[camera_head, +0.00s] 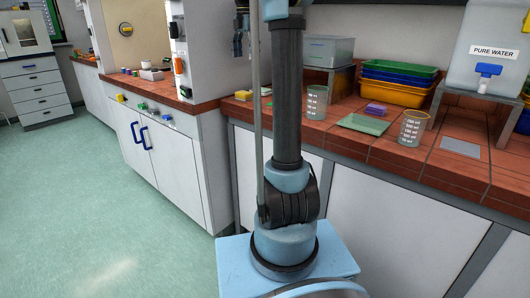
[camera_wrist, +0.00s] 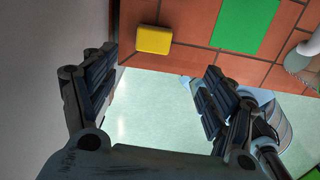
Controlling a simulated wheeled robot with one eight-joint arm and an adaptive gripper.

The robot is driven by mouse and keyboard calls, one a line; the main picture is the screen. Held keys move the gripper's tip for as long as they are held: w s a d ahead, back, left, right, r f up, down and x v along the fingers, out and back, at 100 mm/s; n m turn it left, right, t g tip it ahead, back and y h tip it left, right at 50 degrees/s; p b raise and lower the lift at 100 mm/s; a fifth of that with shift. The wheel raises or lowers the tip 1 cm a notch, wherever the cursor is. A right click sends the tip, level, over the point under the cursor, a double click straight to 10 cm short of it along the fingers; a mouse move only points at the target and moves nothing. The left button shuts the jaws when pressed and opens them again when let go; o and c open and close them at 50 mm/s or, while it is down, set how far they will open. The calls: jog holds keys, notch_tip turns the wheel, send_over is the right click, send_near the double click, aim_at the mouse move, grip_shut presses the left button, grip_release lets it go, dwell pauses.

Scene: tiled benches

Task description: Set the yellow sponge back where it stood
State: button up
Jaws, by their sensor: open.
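The yellow sponge (camera_wrist: 153,39) lies on the red tiled bench top close to its front edge, near the corner by the white partition. In the head view a small yellow block (camera_head: 243,95), seemingly the same sponge, lies just left of my arm column. My gripper (camera_wrist: 160,64) is open and empty, its dark fingers spread wide on either side. The sponge shows beyond the fingertips, toward the left finger, with no visible contact. The gap between the fingers shows mostly floor.
A bright green sheet (camera_wrist: 246,22) lies right of the sponge. A clear beaker (camera_head: 316,102), a pale green plate (camera_head: 363,124), a purple block (camera_head: 376,109) and another beaker (camera_head: 412,129) stand along the bench. Stacked trays (camera_head: 393,93) are behind. Bare tiles separate sponge and sheet.

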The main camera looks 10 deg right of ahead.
jog(key=s+f+m+t, duration=0.1)
jog(key=s+f+m, duration=0.55)
jog(key=s, duration=0.45)
jog(key=s+f+m, duration=0.5)
jog(key=s+f, duration=0.2)
jog(key=s, duration=0.4)
jog(key=s+f+m+t, duration=0.1)
jog(key=s+f+m, duration=0.55)
jog(key=s, duration=0.45)
jog(key=s+f+m, duration=0.6)
jog(key=s+f, duration=0.4)
jog(key=f, duration=0.4)
jog(key=shift+s+a, duration=0.1)
